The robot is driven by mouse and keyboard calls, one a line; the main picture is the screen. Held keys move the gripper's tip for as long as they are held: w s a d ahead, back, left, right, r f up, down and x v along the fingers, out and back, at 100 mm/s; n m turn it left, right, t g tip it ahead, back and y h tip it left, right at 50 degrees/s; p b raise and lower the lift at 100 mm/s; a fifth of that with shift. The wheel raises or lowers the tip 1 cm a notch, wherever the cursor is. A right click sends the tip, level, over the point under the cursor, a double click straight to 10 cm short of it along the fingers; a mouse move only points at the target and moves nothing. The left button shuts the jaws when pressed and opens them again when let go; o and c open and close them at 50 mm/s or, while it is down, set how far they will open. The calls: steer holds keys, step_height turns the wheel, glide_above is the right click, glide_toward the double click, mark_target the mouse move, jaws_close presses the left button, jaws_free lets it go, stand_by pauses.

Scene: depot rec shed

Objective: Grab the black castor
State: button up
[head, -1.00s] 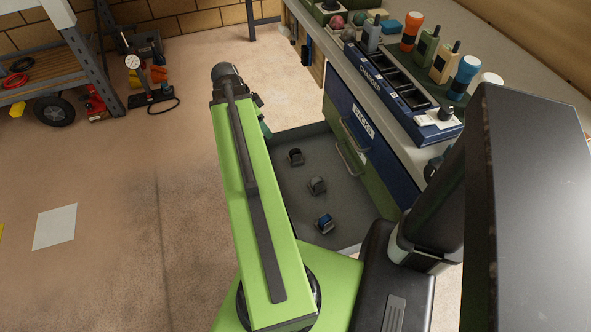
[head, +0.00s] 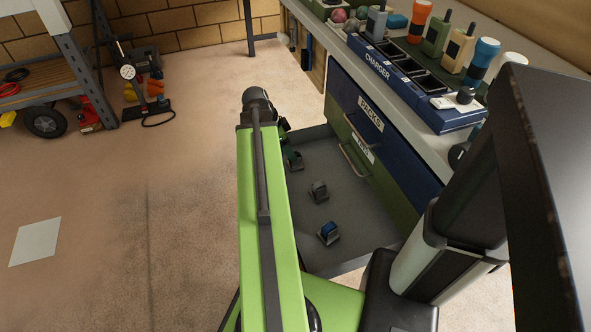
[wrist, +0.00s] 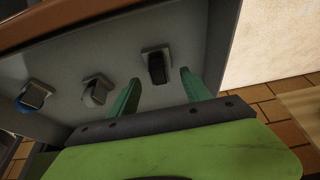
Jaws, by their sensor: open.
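The black castor (wrist: 157,66) lies in an open grey drawer (head: 352,205). In the wrist view it sits just past the fingertips of my gripper (wrist: 158,77), roughly centred between them. My gripper is open and empty, with one green finger to each side of the castor's line. I cannot tell its height above the drawer floor.
The drawer belongs to a blue and green cabinet (head: 385,150) under a bench. A charger rack (head: 400,75) and several radios stand on the bench top. A shelf and a jack stand at the back left. The floor on the left is mostly clear.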

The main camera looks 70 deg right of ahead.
mark_target(297, 166)
steer(key=shift+s+f, duration=0.1)
steer(key=shift+f, duration=0.1)
steer(key=b+x, duration=0.4)
steer(key=x, duration=0.1)
steer(key=shift+s+d+f+b, duration=0.1)
steer(key=shift+s+b, duration=0.1)
steer(key=shift+b, duration=0.15)
steer(key=shift+r, duration=0.2)
jaws_close()
